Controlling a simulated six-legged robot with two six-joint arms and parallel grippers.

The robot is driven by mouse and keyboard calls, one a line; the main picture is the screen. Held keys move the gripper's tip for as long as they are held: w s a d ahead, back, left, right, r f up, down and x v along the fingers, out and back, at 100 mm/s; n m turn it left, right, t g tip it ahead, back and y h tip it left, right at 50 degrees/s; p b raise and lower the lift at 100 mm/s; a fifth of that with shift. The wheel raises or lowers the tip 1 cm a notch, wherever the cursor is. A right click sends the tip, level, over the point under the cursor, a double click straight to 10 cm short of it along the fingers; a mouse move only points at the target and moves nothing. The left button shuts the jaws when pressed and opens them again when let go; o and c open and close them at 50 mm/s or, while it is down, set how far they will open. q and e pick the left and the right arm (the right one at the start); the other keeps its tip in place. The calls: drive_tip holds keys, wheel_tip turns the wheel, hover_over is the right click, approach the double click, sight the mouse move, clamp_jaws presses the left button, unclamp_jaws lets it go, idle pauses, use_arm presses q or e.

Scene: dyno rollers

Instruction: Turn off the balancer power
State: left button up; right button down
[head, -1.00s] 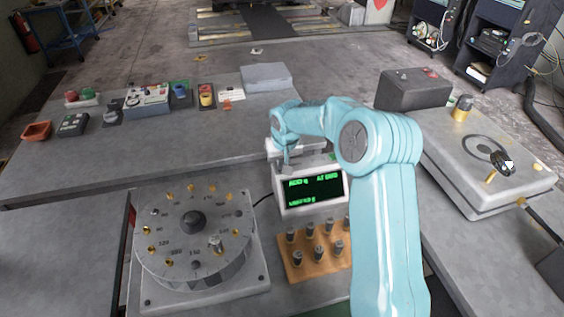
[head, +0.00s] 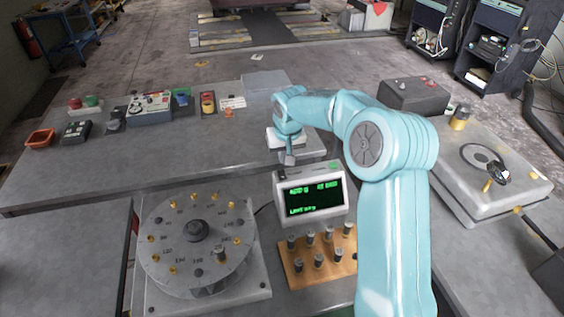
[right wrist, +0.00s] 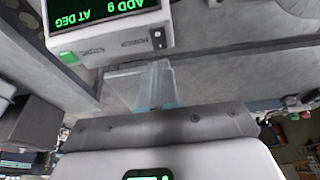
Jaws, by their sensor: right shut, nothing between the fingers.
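The balancer's white display box (head: 337,211) stands at the near edge of the bench, its dark screen lit with green text. A green button (head: 334,165) is on its top. In the right wrist view the box (right wrist: 110,42) appears upside down, with a green round button (right wrist: 68,58) and a small black switch-like part (right wrist: 158,39) on its top. My right gripper (head: 290,159) is shut and empty, just behind the box's top left, apparently apart from it. Its fingertips also show in the right wrist view (right wrist: 158,72). My left gripper is out of view.
A round graduated rotor (head: 170,245) with brass screws stands at the near left. A wooden block (head: 292,271) with several metal weights sits before the display. Control boxes (head: 150,108) line the bench at left. A grey machine (head: 480,195) stands at right.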

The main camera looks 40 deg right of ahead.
drive_tip(key=s+b+v, duration=0.1)
drive_tip(key=v, duration=0.5)
drive_tip(key=shift+s+a, duration=0.25)
drive_tip(key=shift+a, duration=0.15)
drive_tip(key=shift+s, duration=0.1)
